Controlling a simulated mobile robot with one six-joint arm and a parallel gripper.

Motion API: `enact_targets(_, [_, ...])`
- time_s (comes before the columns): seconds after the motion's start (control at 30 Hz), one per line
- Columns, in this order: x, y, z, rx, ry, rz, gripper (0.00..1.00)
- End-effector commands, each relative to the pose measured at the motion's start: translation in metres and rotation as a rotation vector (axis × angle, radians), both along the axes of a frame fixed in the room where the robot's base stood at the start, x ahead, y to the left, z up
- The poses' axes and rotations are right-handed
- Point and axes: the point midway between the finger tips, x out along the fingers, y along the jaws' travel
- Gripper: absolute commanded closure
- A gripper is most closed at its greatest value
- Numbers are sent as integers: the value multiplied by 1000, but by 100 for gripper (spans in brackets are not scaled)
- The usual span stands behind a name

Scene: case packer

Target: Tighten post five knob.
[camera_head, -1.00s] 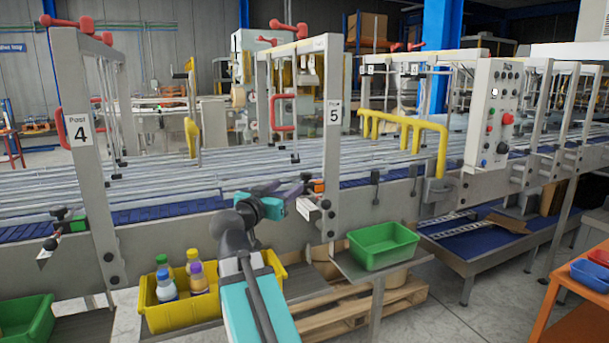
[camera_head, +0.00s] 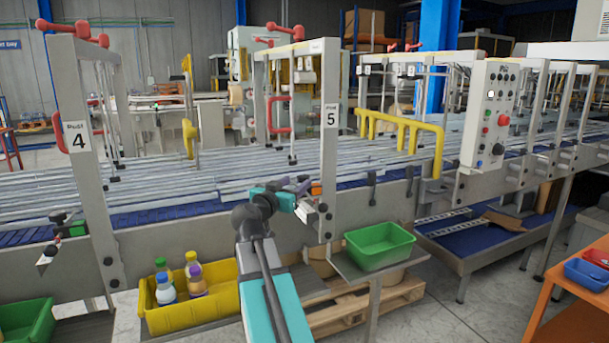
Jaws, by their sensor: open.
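Post 5 (camera_head: 329,150) is a grey upright with a white "5" label, standing at the front of the conveyor. A small bracket with an orange block (camera_head: 316,188) sits on its left side at rail height. A pale piece with a dark end (camera_head: 310,212) juts out below it. My gripper (camera_head: 304,188) is open, with its purple-grey fingers close to the orange block at the post. The fingers and wrist cover much of this bracket, so its knob is not clearly seen, and I cannot tell whether the fingers touch it. Dark round knobs (camera_head: 326,217) show low on the post.
Post 4 (camera_head: 79,140) has a similar bracket with a green block (camera_head: 76,229). A yellow bin (camera_head: 190,312) with bottles and a green bin (camera_head: 380,246) flank my arm. A yellow guard rail (camera_head: 400,128) and control panel (camera_head: 489,115) stand right of post 5.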

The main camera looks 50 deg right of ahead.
Motion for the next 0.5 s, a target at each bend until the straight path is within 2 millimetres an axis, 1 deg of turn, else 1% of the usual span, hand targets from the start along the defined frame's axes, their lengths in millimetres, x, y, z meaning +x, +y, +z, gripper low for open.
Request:
enact_targets(0.03, [3,-9,3,1,1,-3,51])
enact_targets(0.2, [10,-31,3,1,1,-3,51])
enact_targets(0.4, [17,-51,2,0,-1,-2,51])
enact_targets(0.5, [19,-58,1,0,0,-2,51])
